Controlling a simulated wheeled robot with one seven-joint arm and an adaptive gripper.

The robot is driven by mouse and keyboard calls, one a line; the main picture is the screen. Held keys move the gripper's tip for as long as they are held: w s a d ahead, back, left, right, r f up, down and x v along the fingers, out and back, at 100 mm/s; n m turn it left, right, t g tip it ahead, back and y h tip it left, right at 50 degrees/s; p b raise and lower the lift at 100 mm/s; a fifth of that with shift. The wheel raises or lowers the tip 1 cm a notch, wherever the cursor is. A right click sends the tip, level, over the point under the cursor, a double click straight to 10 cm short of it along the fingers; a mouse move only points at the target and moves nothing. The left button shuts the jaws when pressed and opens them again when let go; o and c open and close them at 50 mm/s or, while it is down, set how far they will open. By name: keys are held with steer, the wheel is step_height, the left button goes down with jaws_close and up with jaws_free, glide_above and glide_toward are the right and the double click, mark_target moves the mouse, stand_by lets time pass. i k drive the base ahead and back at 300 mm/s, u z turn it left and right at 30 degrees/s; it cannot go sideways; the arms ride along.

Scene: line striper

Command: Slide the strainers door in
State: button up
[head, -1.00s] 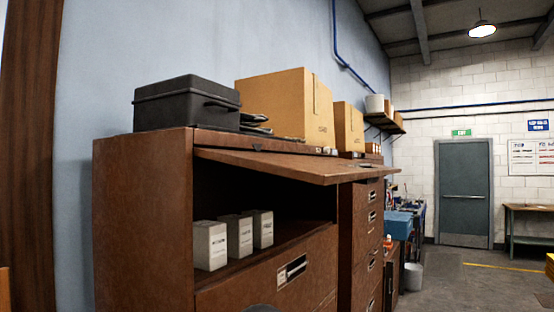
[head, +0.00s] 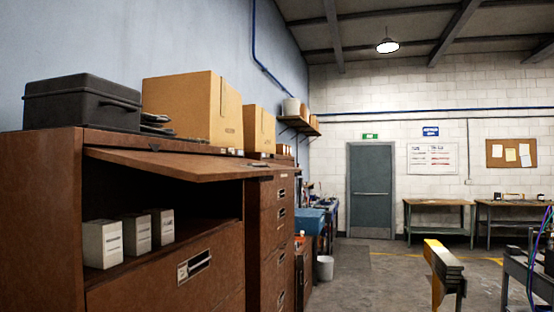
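The brown cabinet (head: 45,220) stands at the left in the head view. Its top compartment is open. The flip-up door (head: 185,165) sticks out forward from the compartment's top edge, roughly level and tilted a little. Three white boxes (head: 103,244) stand in a row on the shelf inside; I cannot read which compartment is labelled for strainers. A shut drawer front with a metal label-holder handle (head: 194,264) is below the opening. My gripper is not in view.
A black case (head: 80,103) and cardboard boxes (head: 190,108) sit on the cabinet top. More brown drawers (head: 275,225) stand beyond. A white bucket (head: 324,268) is on the floor. A yellow-ended beam (head: 443,268) and workbenches (head: 438,205) are at the right. The floor between is clear.

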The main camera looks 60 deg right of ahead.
mark_target(195, 168)
steer(key=k, duration=0.25)
steer(key=z, duration=0.75)
